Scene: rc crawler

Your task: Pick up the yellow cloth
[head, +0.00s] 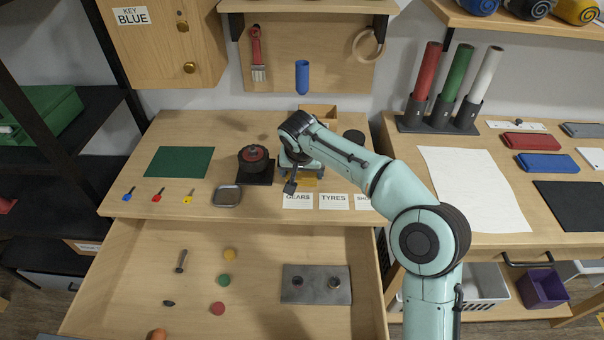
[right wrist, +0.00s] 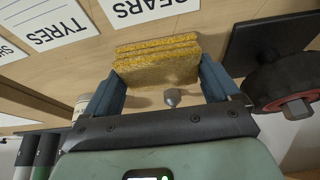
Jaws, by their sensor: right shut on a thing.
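The yellow cloth (right wrist: 157,70) is a folded, layered pad with a rough yellow surface. In the right wrist view it sits between the two blue-grey fingers of my right gripper (right wrist: 162,77), which is shut on it. In the head view my right gripper (head: 302,172) is low over the worktable, behind the paper labels, and a strip of the yellow cloth (head: 307,182) shows under it. I cannot tell whether the cloth still touches the table. My left gripper is not in view.
A black stand with a round dark part (head: 254,160) is just left of the gripper. A metal tray (head: 227,196), small keys and a green mat (head: 180,162) lie further left. An open drawer (head: 130,270) with several small things juts out in front.

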